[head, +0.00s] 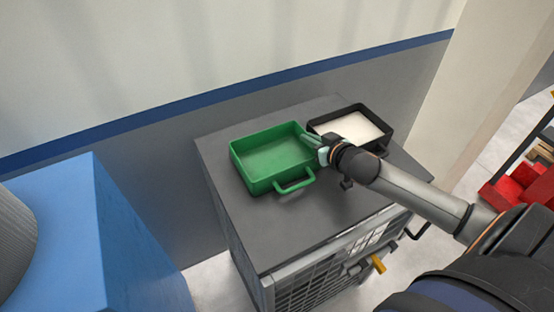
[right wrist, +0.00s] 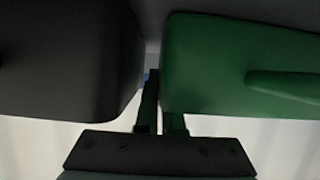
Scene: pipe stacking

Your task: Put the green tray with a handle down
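The green tray (head: 268,160) with a handle (head: 295,183) on its near side is level at the left of the grey cabinet top. It is empty. My right gripper (head: 313,143) is at the tray's right wall, with its fingers on either side of that wall and close together on it. In the right wrist view, one finger shows in the gap beside the green tray (right wrist: 235,62) and the other is partly hidden behind it. I cannot tell whether the tray touches the top or hangs just above it. My left gripper is not in view.
A black tray (head: 385,144) with pale contents stands close to the right of the green tray, also seen in the right wrist view (right wrist: 65,60). The cabinet top (head: 262,225) is clear in front. A wall stands behind. A blue block (head: 65,215) is at left, red boxes (head: 525,180) at right.

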